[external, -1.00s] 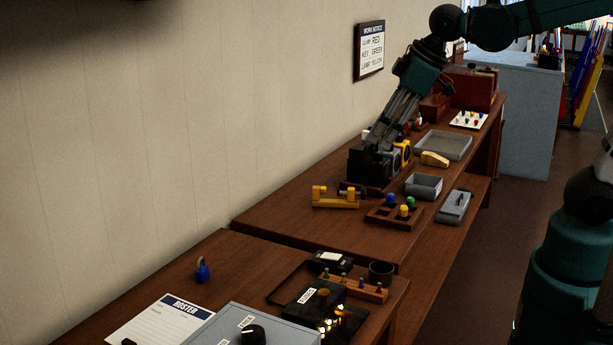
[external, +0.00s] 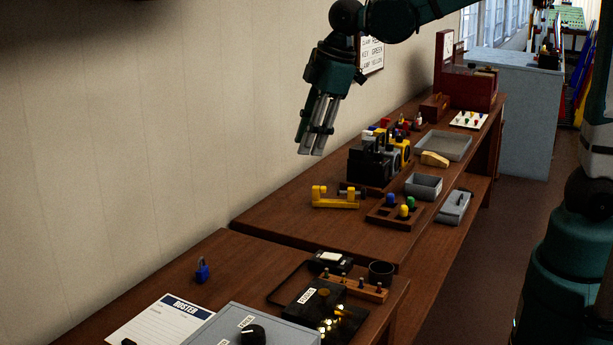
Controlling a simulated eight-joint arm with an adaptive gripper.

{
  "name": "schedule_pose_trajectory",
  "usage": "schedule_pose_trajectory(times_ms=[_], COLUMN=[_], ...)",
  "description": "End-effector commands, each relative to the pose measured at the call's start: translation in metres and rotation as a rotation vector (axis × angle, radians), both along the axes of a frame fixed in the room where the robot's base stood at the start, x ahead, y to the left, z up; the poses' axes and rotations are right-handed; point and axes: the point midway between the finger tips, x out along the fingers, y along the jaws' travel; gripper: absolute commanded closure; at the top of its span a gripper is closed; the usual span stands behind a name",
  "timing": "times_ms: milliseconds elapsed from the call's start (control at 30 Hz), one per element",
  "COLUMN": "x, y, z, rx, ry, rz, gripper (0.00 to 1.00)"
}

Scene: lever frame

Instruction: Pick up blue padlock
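The blue padlock (external: 202,271) stands upright on the near table, close to the wall and behind the roster sheet. Its body is blue and its shackle looks dark. My gripper (external: 311,153) hangs in the air above the far table, pointing down, up and to the right of the padlock in the picture and well apart from it. Its two grey fingers look close together. I see nothing between the fingertips, but I cannot tell whether they are fully shut.
A roster sheet (external: 158,320) and a grey box with a black knob (external: 252,335) lie near the padlock. A yellow bracket (external: 335,197), black cases (external: 373,163) and a wooden tray (external: 383,213) stand on the far table.

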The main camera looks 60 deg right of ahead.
Motion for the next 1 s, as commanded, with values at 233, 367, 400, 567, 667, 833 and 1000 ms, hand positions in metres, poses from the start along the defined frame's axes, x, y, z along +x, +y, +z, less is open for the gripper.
schedule_pose_trajectory(times_ms=[233, 367, 400, 567, 667, 833, 1000], x=[0.037, 0.054, 0.060, 0.080, 0.092, 0.111, 0.129], y=[0.030, 0.045, 0.050, 0.071, 0.083, 0.106, 0.129], z=[-0.018, -0.029, -0.033, -0.050, -0.061, -0.083, -0.107], rx=[-0.036, -0.055, -0.060, -0.080, -0.093, -0.112, -0.132], ry=[0.037, 0.057, 0.062, 0.087, 0.102, 0.127, 0.152], rz=[0.124, 0.190, 0.210, 0.292, 0.344, 0.432, 0.521], gripper=[0.71, 0.71, 0.71, 0.71, 0.71, 0.71, 0.71])
